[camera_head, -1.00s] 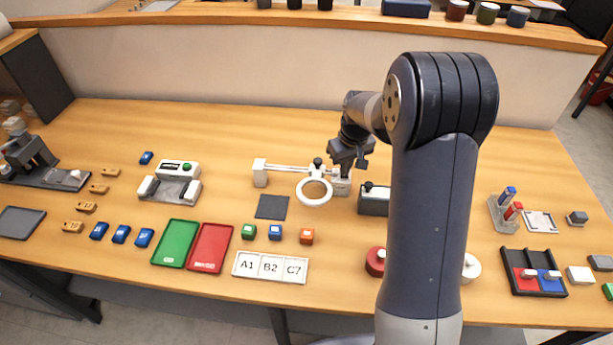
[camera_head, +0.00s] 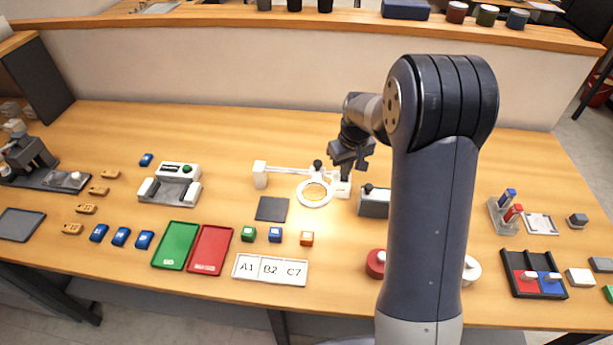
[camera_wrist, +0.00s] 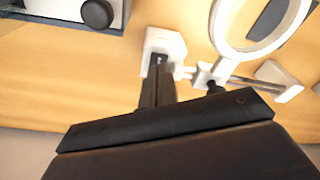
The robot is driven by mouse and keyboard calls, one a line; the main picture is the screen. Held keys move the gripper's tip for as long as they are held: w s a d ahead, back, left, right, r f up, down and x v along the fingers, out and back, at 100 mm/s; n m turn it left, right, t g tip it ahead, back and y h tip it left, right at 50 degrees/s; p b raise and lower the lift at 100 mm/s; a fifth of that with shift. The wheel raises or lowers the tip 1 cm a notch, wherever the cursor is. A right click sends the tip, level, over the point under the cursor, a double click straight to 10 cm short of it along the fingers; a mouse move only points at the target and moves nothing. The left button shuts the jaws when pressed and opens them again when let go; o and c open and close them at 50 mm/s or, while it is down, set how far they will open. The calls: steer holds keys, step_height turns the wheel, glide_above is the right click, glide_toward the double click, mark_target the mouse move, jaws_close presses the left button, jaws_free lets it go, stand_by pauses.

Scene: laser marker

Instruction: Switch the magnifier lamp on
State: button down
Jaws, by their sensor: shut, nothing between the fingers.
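The magnifier lamp (camera_head: 315,193) stands on the table, with a white ring head, a jointed arm and white end blocks. Its ring glows bright, and the wood seen through it looks warm and lit. The ring also shows large in the wrist view (camera_wrist: 262,50). My gripper (camera_head: 345,180) is shut and empty, pointing down at the lamp's white right-hand block (camera_head: 342,190). In the wrist view my fingertips (camera_wrist: 158,68) are at that block (camera_wrist: 165,42) and cover part of its top. I cannot tell whether they touch it. The switch itself is hidden.
A grey box with a black knob (camera_head: 374,201) stands just right of the lamp. A dark square pad (camera_head: 272,208) lies to its left. Small coloured cubes (camera_head: 275,233) and a labelled tray (camera_head: 270,280) lie in front. The table behind the lamp is clear.

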step_height(320, 180, up, 6)
steer(key=p, duration=0.3)
steer(key=shift+f, duration=0.15)
stand_by(0.3)
step_height(320, 180, down, 7)
steer(key=b, duration=0.4)
steer(key=shift+r, duration=0.2)
